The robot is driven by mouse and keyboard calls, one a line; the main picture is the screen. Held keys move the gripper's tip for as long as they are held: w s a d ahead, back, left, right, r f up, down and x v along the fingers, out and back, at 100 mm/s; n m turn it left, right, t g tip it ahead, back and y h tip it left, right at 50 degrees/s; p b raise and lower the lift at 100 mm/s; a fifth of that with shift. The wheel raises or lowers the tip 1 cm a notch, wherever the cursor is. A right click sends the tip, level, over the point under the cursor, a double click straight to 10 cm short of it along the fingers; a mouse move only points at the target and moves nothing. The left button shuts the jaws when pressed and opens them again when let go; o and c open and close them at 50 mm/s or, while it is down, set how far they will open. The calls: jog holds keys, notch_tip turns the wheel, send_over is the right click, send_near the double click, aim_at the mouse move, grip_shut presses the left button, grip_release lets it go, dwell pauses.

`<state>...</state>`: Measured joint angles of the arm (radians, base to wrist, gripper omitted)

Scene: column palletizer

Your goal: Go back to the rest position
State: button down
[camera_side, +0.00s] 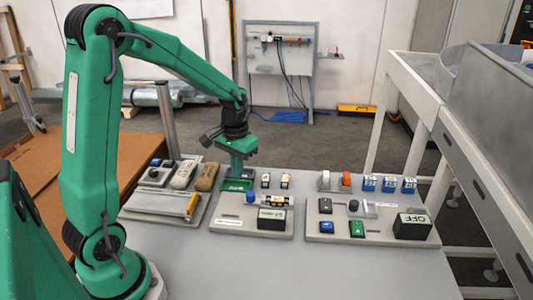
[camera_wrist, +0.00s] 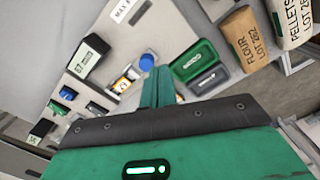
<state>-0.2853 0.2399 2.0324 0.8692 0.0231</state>
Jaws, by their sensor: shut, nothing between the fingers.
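My gripper (camera_side: 238,170) is shut and empty. In the side view it points down over the back left of the middle board (camera_side: 225,222), close above a green case (camera_side: 236,185). I cannot tell from the side view whether it touches the case. In the wrist view my gripper's fingers (camera_wrist: 157,78) are together, between a blue knob (camera_wrist: 147,62) and the green case (camera_wrist: 198,60), which has a dark grey part beside it.
The left board (camera_side: 165,207) bears a brown flour sack (camera_side: 207,177) and a pale pellet sack (camera_side: 183,175). A grey conveyor frame (camera_side: 445,130) stands at the right. The front tabletop is clear.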

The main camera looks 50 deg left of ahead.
jog(key=shift+r, duration=0.15)
jog(key=s+d+r+m+t, duration=0.3)
jog(key=s+d+r+t, duration=0.2)
jog(key=s+d+r, duration=0.6)
jog(key=s+r, duration=0.2)
jog(key=s, duration=0.1)
jog(key=shift+s+t, duration=0.3)
jog(key=shift+s, duration=0.1)
